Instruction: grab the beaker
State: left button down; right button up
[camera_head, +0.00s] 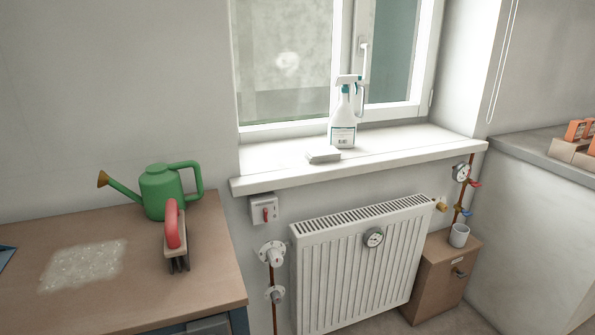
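A small white cup-shaped vessel (459,235), which looks like the beaker, stands upright on the wooden cabinet (445,258) at the lower right. It sits below the pipe with the gauge and valves. Its inside is too small to make out. Neither of my grippers is in view.
A radiator (360,270) stands left of the cabinet, under a windowsill (395,152) with a spray bottle (343,118). A gauge (461,172) and pipe rise behind the beaker. A wooden table (120,300) holds a green watering can (160,190) and a red-handled brush (173,228).

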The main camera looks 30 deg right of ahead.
aim_at(459, 233)
jog(key=z, duration=2.55)
jog(key=i, duration=1.15)
jog(key=u, duration=0.75)
jog(key=i, duration=0.85)
jog(key=u, duration=0.6)
jog(key=i, duration=0.4)
